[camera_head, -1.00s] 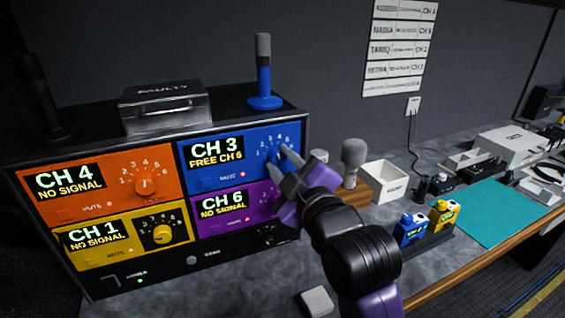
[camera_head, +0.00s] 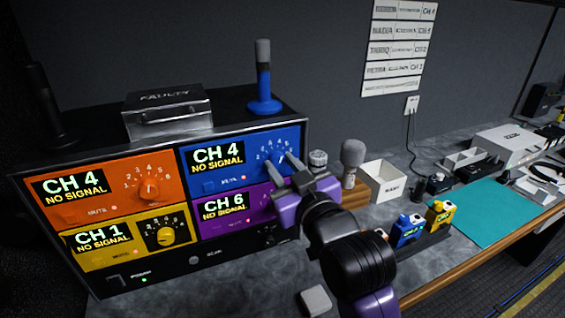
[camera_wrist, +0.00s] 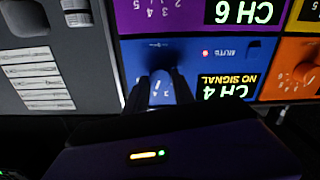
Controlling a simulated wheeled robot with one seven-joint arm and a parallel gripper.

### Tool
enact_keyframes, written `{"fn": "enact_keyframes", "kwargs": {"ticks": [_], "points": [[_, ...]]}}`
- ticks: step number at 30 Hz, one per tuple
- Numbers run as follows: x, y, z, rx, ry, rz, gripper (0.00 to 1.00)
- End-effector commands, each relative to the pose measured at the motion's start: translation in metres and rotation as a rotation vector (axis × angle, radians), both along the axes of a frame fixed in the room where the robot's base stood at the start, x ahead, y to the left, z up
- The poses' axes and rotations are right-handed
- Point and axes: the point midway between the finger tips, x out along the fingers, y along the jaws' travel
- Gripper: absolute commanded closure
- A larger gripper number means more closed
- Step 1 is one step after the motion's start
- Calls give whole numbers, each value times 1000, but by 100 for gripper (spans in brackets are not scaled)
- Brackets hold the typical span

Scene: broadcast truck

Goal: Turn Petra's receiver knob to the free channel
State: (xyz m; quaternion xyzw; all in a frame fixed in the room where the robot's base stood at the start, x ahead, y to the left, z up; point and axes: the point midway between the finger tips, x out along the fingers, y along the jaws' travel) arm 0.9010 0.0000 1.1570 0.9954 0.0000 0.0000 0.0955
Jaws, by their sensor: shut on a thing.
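The receiver rack has four coloured panels. The blue panel (camera_head: 225,177) at top right reads CH 4, NO SIGNAL. My gripper (camera_head: 283,170) reaches in from the right and is shut on the blue panel's knob, which is mostly hidden by the fingers. In the wrist view, upside down, the fingers (camera_wrist: 160,90) close around the dark blue knob (camera_wrist: 157,62) beside the CH 4 display. The orange panel (camera_head: 130,183) reads CH 4, the yellow panel (camera_head: 98,240) CH 1 and the purple panel (camera_head: 225,208) CH 6, all NO SIGNAL. The wall list (camera_head: 397,50) carries names and channels, including a Petra row.
A blue handheld microphone (camera_head: 263,80) and a box marked FAULTY (camera_head: 167,110) stand on the rack. A grey microphone (camera_head: 352,160), a white bin (camera_head: 384,181), blue (camera_head: 408,230) and yellow (camera_head: 440,215) packs and a teal mat (camera_head: 495,212) lie to the right.

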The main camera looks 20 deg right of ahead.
Motion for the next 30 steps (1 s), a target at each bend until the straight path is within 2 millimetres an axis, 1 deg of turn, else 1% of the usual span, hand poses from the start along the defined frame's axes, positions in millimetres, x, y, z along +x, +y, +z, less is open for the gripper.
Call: {"fn": "enact_keyframes", "kwargs": {"ticks": [6,15,22,30], "points": [[0,0,0,173,2,1,100],[0,0,0,330,2,1,100],[0,0,-1,380,1,1,100],[0,0,-1,388,1,1,100]]}}
